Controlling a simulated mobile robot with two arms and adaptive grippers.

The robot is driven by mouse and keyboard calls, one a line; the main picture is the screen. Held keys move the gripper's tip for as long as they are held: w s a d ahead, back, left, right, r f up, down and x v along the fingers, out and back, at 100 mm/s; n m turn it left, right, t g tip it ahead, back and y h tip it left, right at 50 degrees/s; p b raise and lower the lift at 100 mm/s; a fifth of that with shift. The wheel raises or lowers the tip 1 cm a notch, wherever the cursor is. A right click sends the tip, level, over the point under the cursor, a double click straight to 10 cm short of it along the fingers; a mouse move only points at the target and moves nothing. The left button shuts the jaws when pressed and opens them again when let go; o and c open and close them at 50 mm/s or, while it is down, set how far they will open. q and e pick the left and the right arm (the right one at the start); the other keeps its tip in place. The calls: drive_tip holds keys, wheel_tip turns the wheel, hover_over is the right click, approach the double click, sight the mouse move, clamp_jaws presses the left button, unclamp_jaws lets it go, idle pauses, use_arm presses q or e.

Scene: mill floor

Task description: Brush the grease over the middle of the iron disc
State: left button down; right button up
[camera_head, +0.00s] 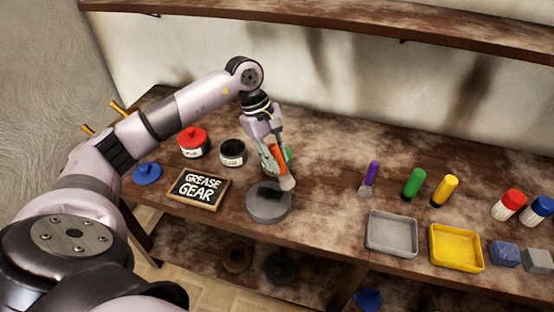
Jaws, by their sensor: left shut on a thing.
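The iron disc (265,208) is a grey round block near the front edge of the bench. A dark patch lies on its top, toward the back and middle. My left gripper (272,158) is above and behind the disc, pointing down, and is shut on a brush (277,158) with an orange handle. The brush is tilted, and its pale bristle end (287,183) is at the disc's back right rim. I cannot tell whether the bristles touch the disc. My right gripper is not in view.
A "Grease Gear" sign (199,188), a red-lidded tin (193,141), an open tin (232,152) and a blue lid (147,173) stand left. A green object is partly hidden behind my gripper. A grey tray (391,250) and yellow tray (482,267) lie right. Bench between disc and grey tray is clear.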

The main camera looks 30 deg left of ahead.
use_arm(q)
drive_tip(key=shift+r+p, duration=0.35)
drive_tip(key=shift+r, duration=0.75)
drive_tip(key=shift+d, duration=0.1)
